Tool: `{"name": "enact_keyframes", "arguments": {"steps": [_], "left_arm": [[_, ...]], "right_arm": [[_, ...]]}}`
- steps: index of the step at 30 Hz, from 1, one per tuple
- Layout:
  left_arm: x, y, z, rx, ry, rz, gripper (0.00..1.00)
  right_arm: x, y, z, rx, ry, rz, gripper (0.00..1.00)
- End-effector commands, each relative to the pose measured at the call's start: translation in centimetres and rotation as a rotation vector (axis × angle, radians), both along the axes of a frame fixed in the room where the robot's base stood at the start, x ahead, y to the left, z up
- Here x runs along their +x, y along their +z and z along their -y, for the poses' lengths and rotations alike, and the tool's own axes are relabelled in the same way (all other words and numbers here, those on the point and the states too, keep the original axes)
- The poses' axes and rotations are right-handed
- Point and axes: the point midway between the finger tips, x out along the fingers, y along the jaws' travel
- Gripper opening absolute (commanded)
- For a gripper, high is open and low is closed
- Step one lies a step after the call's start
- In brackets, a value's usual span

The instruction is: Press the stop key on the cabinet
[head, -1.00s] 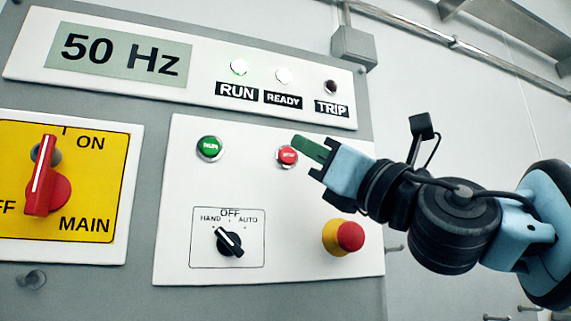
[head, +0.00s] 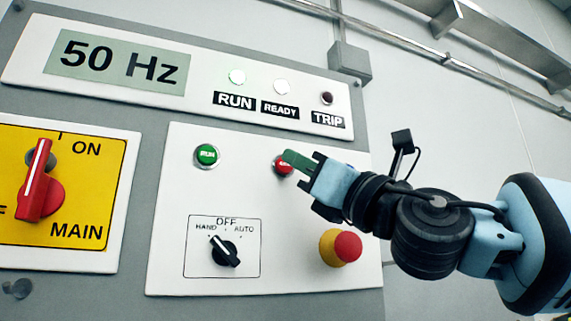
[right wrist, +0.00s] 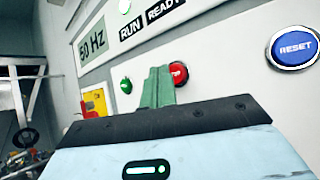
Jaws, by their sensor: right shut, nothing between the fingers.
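The red stop key (head: 282,168) sits on the white lower panel of the cabinet, right of the green RUN key (head: 207,155). My right gripper (head: 290,158) comes in from the right, its green fingers shut and empty. The fingertips overlap the upper right part of the stop key in the head view and hide some of it. In the right wrist view the shut fingers (right wrist: 158,88) cover the left part of the stop key (right wrist: 179,73). I cannot tell whether they touch it or whether it is pushed in. My left gripper is not in view.
A yellow-based red mushroom button (head: 346,246) stands out below my right gripper. A HAND/OFF/AUTO selector (head: 225,251) and red main switch (head: 40,185) are to the left. The display (head: 118,66) reads 50 Hz. A blue RESET button (right wrist: 295,47) shows at the right in the wrist view.

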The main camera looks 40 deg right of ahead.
Motion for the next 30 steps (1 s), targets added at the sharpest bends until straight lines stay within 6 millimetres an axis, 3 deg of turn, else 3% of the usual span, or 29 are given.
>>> {"name": "enact_keyframes", "arguments": {"steps": [30], "left_arm": [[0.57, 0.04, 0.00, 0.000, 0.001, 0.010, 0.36]], "right_arm": [[0.00, -0.01, 0.01, 0.000, 0.000, 0.000, 0.00]]}}
